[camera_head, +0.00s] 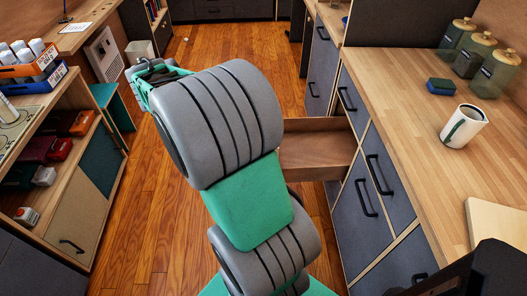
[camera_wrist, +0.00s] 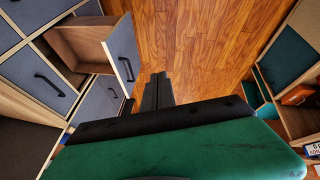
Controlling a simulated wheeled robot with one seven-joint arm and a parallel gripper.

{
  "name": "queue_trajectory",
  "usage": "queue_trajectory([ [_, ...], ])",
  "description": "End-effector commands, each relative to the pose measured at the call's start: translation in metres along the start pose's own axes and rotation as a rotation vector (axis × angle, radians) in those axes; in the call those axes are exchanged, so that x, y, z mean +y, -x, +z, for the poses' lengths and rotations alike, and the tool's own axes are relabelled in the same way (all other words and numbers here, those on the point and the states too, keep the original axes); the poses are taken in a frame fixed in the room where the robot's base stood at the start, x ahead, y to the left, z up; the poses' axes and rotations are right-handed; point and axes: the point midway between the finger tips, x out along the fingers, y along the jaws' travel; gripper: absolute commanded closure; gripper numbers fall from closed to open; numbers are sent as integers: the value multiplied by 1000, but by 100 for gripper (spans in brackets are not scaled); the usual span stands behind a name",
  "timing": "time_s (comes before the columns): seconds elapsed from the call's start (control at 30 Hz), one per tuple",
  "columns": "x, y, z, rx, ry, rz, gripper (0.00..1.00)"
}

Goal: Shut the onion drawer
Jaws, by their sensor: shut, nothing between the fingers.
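One wooden drawer (camera_head: 318,150) stands pulled out from the grey cabinets on the right in the head view. Its front end is hidden behind my arm. The wrist view shows the same open drawer (camera_wrist: 82,42) at upper left, with its grey front panel (camera_wrist: 121,52) and dark handle. No onions show in the visible part of its inside. My gripper (camera_wrist: 158,78) is shut and empty, to the right of the drawer front and apart from it, over the wood floor. In the head view the fingers cannot be made out behind my arm.
A shelf unit (camera_head: 90,130) with boxes lines the left. The wood floor (camera_head: 150,200) between is clear.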

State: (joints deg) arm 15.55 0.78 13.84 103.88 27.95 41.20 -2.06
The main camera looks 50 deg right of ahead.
Motion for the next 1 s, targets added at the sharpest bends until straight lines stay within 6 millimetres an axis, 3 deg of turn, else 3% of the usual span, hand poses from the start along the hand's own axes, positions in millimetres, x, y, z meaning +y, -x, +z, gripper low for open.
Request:
queue_trajectory([
  [0.03,16,-74,-1,-20,-68,81,100],
  [0.1,46,-130,-9,-29,-146,181,100],
  [0.2,78,-181,-11,-37,-220,283,100],
  [0.3,96,-201,-11,-42,-253,334,100],
  [0.47,105,-214,-10,-44,-259,344,100],
  [0.87,131,-294,-3,-44,-257,341,100],
  [1.0,155,-296,2,-41,-260,341,100],
])
